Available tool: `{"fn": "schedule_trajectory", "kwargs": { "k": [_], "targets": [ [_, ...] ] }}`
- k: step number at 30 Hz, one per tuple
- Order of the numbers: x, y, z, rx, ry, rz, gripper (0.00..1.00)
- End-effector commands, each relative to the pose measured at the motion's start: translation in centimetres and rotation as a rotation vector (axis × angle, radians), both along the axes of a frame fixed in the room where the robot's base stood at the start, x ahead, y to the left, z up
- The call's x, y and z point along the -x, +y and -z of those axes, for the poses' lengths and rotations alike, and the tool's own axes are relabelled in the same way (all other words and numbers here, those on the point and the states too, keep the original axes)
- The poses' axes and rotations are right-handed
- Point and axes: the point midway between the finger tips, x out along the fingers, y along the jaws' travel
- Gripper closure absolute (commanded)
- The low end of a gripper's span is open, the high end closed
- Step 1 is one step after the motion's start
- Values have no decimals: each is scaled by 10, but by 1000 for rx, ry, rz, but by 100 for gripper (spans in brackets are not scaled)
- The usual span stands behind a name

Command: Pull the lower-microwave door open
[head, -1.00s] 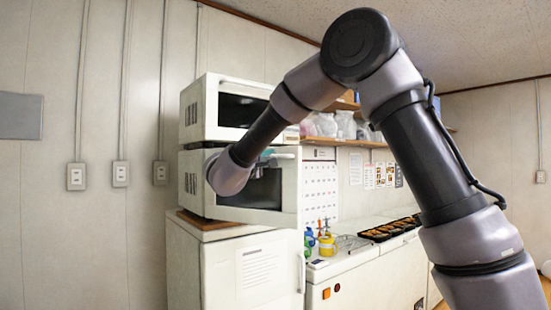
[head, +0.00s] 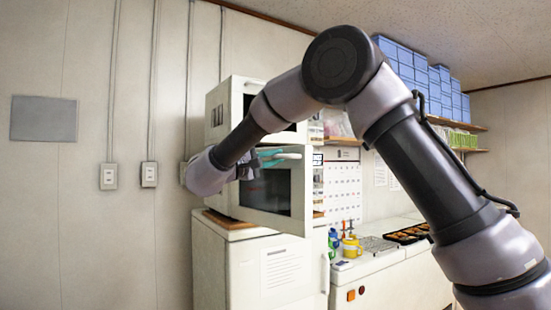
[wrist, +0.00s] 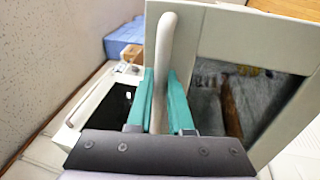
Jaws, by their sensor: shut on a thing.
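The lower microwave (head: 222,185) is a white box under the upper microwave. Its door (head: 302,190), white with a dark window, stands partly open, swung out from the body. My gripper (head: 268,157) is at the top of this door, with teal fingers shut on the pale bar handle (head: 291,156). In the wrist view, the handle (wrist: 167,50) runs between the two teal fingers of my gripper (wrist: 160,88), with the door (wrist: 210,45) to the right. My arm hides part of the microwave front in the head view.
The upper microwave (head: 220,108) sits directly above. Both stand on a white cabinet (head: 220,260) with a wooden top. To the right, a white counter (head: 385,258) holds bottles (head: 351,246) and dark food trays (head: 408,234). Blue boxes (head: 420,75) fill a shelf.

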Motion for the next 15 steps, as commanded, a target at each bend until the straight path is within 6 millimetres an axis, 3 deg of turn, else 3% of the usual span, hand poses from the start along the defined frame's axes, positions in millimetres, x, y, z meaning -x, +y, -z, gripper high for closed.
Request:
{"fn": "schedule_trajectory", "kwargs": {
  "k": [1, 2, 4, 15],
  "targets": [
    [0, 0, 0, -1, -1, 0, 100],
    [0, 0, 0, -1, -1, 0, 78],
    [0, 0, 0, -1, -1, 0, 52],
    [2, 2, 0, 0, -1, -2, 52]
  ]
}}
